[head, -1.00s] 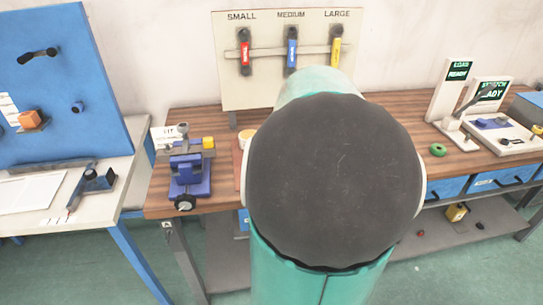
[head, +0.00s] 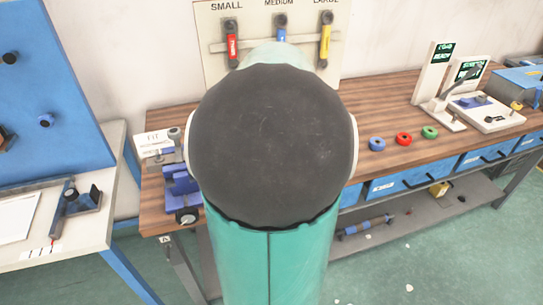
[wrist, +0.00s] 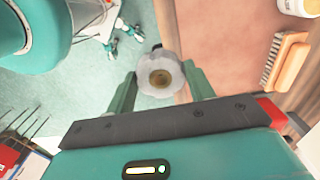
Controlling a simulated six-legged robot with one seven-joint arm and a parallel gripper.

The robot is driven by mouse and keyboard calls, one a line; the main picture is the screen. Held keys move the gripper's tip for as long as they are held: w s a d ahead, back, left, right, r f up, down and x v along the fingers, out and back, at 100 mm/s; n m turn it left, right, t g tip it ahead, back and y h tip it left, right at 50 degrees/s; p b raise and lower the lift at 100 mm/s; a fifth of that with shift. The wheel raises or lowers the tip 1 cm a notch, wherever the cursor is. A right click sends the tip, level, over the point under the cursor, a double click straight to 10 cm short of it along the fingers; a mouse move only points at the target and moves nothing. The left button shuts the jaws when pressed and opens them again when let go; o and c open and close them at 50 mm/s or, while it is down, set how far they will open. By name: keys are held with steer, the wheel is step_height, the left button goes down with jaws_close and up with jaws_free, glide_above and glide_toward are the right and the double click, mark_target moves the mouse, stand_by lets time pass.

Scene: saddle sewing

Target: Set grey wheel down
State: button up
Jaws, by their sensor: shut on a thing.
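In the wrist view, the grey wheel (wrist: 153,79), with a lobed rim and a brown centre, sits between the two green fingers of my gripper (wrist: 160,73), which is shut on it. Behind the wheel are the green floor and the edge of a wooden surface (wrist: 223,50). I cannot tell its height above them. In the head view my large arm link covers the gripper and the wheel.
A brush (wrist: 286,61) and a white container (wrist: 300,6) lie right of the wheel. A blue-framed table (head: 95,205) stands left.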

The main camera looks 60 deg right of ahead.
steer(key=w+d+f, duration=0.1)
steer(key=d+f, duration=0.2)
steer(key=w+d+f, duration=0.2)
steer(key=d, duration=0.2)
steer(key=w+d+f, duration=0.1)
steer(key=d+f, duration=0.2)
steer(key=d, duration=0.1)
steer(key=shift+w+f, duration=0.35)
steer(key=shift+d+f, duration=0.15)
steer(key=shift+f, duration=0.05)
steer(key=shift+w+d+f, duration=0.1)
steer(key=shift+w+f, duration=0.05)
steer(key=shift+f, duration=1.55)
steer(key=shift+f, duration=0.1)
steer(key=shift+f, duration=0.1)
steer(key=o, duration=1.1)
steer(key=shift+c, duration=0.2)
